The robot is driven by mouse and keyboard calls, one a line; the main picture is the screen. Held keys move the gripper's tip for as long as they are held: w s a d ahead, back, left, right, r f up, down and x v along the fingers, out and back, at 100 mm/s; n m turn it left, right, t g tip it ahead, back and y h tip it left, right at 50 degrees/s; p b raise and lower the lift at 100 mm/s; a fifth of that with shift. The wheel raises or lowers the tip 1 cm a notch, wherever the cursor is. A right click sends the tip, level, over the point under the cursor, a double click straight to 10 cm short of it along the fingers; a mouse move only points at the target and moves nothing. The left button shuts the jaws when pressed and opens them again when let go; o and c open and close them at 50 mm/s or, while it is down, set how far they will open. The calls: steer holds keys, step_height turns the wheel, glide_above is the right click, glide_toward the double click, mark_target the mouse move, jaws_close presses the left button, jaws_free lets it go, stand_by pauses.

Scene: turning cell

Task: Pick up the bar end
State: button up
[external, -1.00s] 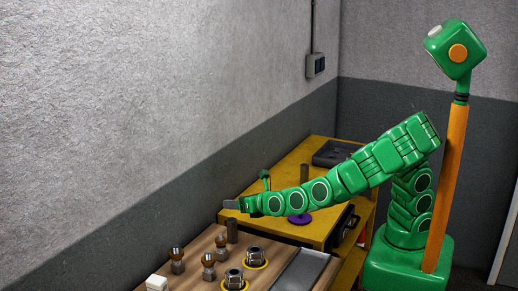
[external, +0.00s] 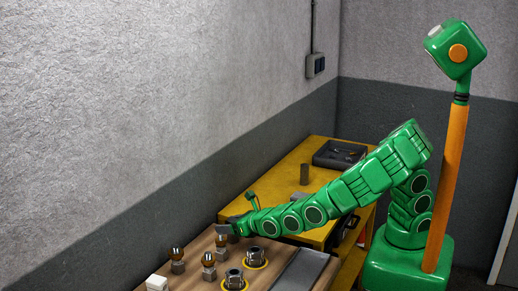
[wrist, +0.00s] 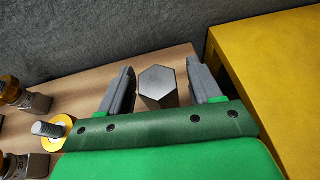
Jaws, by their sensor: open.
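The bar end, a grey steel hexagonal piece (wrist: 158,84), stands upright on the wooden bench top, near its edge by the yellow surface, in the wrist view. My gripper (wrist: 161,76) is open, with one dark finger on each side of the bar end. Gaps show between the bar end and both fingers, the left one narrower. In the external view my gripper (external: 225,229) is low over the far end of the wooden bench, and it hides most or all of the bar end.
Brass-topped steel pieces (external: 177,260) and nut-like parts on yellow rings (external: 255,257) stand on the wooden bench.

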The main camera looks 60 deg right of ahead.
steer(key=shift+w+f, duration=0.1)
steer(key=shift+w, duration=0.25)
jaws_close()
stand_by(0.3)
